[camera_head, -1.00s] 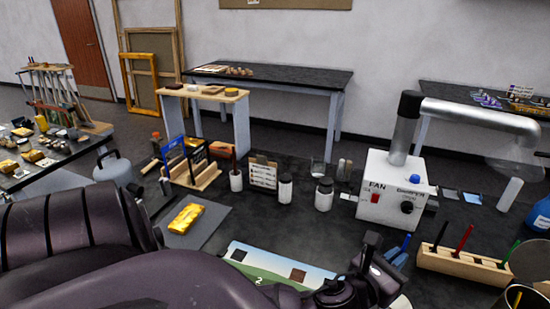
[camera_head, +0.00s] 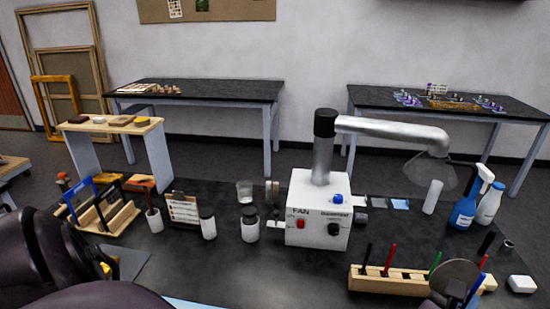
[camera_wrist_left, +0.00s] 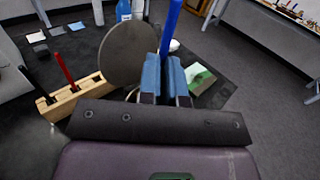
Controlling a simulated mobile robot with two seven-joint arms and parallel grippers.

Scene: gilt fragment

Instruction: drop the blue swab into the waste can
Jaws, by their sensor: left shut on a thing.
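In the left wrist view my left gripper (camera_wrist_left: 168,80) is shut on the blue swab (camera_wrist_left: 172,28), which sticks out beyond the fingertips. In the head view a blue stick (camera_head: 473,292), probably this swab, shows at the bottom edge; the gripper's fingers are not clearly visible there. A round grey disc (camera_head: 455,277), apparently the waste can's raised lid, stands at the bottom right. It also shows in the wrist view (camera_wrist_left: 127,54), just left of the fingers. The can's body and opening are hidden or cut off. My right gripper is not in view.
A wooden rack (camera_head: 380,281) with black, red and green swabs stands left of the disc. The white fan box (camera_head: 318,230) with its metal duct is behind.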

